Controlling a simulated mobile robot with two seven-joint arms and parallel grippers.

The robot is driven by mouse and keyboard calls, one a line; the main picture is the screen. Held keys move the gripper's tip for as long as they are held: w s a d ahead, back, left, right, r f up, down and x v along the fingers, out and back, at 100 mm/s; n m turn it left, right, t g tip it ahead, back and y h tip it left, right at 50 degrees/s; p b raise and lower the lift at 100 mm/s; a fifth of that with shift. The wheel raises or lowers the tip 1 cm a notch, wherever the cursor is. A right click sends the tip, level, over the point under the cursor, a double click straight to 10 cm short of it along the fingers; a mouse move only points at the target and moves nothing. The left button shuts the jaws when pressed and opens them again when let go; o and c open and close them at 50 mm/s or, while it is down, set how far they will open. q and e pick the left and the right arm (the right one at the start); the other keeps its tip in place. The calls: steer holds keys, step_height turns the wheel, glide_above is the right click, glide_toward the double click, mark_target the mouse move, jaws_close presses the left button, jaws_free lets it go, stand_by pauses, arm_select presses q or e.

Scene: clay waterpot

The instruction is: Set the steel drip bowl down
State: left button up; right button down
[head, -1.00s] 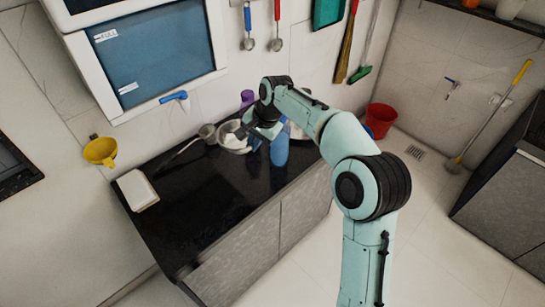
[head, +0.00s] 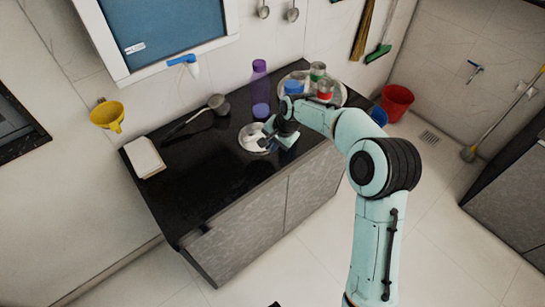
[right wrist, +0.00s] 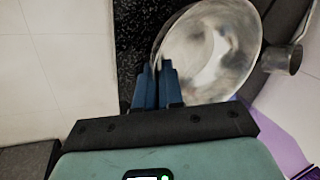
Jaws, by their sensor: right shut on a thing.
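The steel drip bowl (head: 247,146) is a shallow, shiny round bowl over the front part of the black counter (head: 205,170). My right gripper (head: 268,143) is shut on the bowl's rim at its right side. In the right wrist view, the blue fingers (right wrist: 158,72) pinch the left edge of the bowl (right wrist: 235,45), whose inside is open and empty-looking. I cannot tell whether its bottom touches the counter. My left gripper is not in view.
A white block (head: 144,158) lies at the left end. The counter's left middle is clear. A red bucket (head: 397,100) stands beyond the right end.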

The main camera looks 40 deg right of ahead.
mark_target(269, 162)
step_height(269, 162, down, 6)
steer(key=shift+r, duration=0.1)
stand_by(0.4)
steer(key=shift+f+b, duration=0.2)
steer(key=shift+b, duration=0.15)
steer(key=c, duration=1.3)
jaws_free()
steer(key=shift+o, duration=0.2)
steer(key=shift+r, duration=0.1)
steer(key=shift+r, duration=0.25)
steer(key=v, duration=1.1)
steer(key=shift+s+r+p, duration=0.25)
steer(key=shift+r+p, duration=0.05)
steer(key=shift+p, duration=0.05)
